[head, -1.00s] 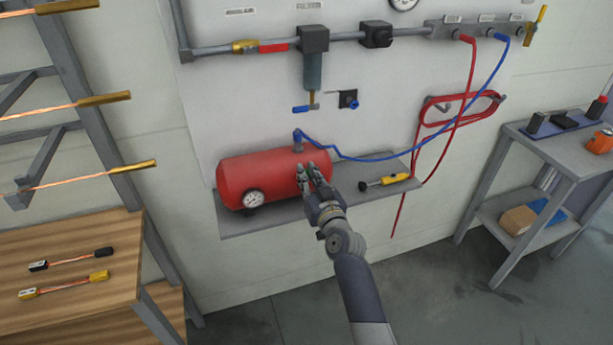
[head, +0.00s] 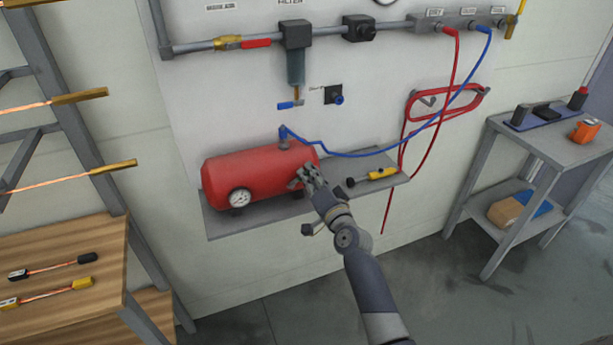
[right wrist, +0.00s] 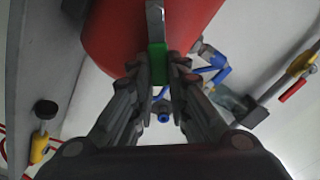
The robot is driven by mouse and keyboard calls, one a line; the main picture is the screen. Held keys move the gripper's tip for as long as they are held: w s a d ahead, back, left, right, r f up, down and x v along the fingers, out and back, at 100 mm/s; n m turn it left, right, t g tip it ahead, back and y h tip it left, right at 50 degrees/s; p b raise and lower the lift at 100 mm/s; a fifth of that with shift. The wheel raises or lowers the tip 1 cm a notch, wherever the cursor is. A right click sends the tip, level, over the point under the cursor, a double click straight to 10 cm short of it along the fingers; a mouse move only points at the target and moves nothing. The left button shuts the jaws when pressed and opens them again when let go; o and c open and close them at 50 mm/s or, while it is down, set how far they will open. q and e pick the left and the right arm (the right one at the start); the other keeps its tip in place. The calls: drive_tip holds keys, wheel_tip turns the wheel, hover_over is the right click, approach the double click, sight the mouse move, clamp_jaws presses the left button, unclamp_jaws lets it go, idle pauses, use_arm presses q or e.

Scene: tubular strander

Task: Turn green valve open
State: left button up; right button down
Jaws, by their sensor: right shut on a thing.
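The green valve (right wrist: 157,62) shows in the right wrist view as a small green piece between my right gripper's fingers, at the end of the red tank (right wrist: 110,30). A grey metal bar rises from it toward the top of that view. My right gripper (right wrist: 159,82) is shut on the green valve. In the head view my right gripper (head: 304,178) is at the right end of the red tank (head: 255,177), and the valve is hidden there behind the fingers. My left gripper is not in view.
The tank sits on a grey wall shelf (head: 225,222) with a yellow-handled tool (head: 380,173) to its right. A blue hose (head: 350,154) runs from the tank top to the manifold (head: 460,22). A red hose coil (head: 445,103) hangs right. A blue-handled drain (head: 290,104) hangs above.

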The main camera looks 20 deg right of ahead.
drive_tip(key=shift+d+f+m+b, duration=0.2)
drive_tip(key=shift+f+m+b, duration=0.3)
drive_tip(key=shift+m, duration=0.7)
drive_tip(key=shift+d+f+m+b, duration=0.3)
drive_tip(key=shift+f+m, duration=0.35)
drive_tip(key=shift+m, duration=0.55)
drive_tip(key=shift+d+f+m+b, duration=0.1)
drive_tip(key=shift+f+m+b, duration=0.45)
drive_tip(key=shift+m, duration=0.65)
drive_tip(key=shift+f, duration=0.1)
drive_tip(key=c, duration=1.5)
unclamp_jaws()
drive_tip(key=shift+c, duration=0.2)
drive_tip(key=s, duration=1.2)
drive_tip(key=shift+d, duration=0.2)
